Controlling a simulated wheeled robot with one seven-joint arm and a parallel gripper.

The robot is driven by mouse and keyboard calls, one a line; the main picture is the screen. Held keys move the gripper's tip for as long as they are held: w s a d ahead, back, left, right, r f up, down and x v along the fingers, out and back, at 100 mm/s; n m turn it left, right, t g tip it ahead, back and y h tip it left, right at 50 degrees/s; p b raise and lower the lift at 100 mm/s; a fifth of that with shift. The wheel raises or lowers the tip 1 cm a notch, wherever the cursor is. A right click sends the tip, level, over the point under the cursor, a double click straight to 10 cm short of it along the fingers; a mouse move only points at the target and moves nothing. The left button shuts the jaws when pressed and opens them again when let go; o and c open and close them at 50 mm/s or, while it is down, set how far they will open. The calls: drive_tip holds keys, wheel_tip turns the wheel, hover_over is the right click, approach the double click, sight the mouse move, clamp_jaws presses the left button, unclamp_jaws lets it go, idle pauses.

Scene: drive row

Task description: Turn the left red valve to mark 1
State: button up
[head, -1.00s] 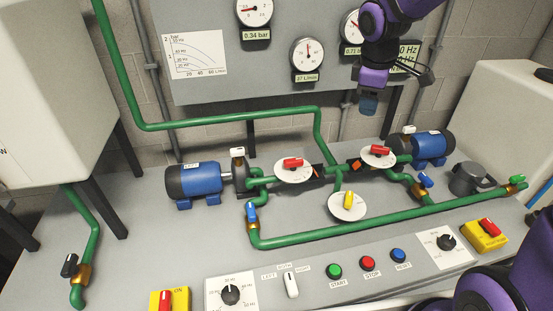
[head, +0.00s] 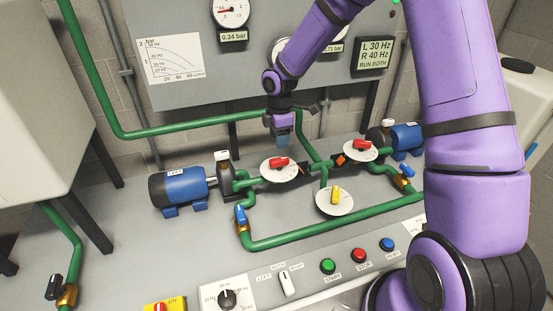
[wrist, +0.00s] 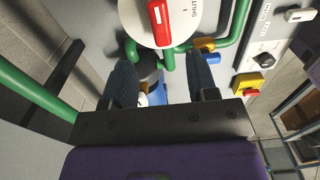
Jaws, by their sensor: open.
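The left red valve (head: 279,161) has a red bar handle on a round white dial plate (head: 274,175), left of centre on the bench. The red handle also shows in the wrist view (wrist: 159,24) at the top, on its white plate with the word SHUT; the mark numbers cannot be read. My gripper (head: 283,140) hangs just above and behind this valve, apart from it. In the wrist view my gripper (wrist: 163,75) has its two fingers spread with nothing held between them; the handle lies beyond the fingertips.
A second red valve (head: 361,148) sits to the right and a yellow valve (head: 335,194) in front. Green pipes (head: 330,231) run around them. A blue pump (head: 178,188) stands left. The gauge panel (head: 200,90) rises behind. Bench space left of the pump is clear.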

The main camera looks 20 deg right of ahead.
sight(279, 159)
wheel_tip(279, 159, down, 9)
idle(0.3)
drive_tip(key=c, duration=0.9)
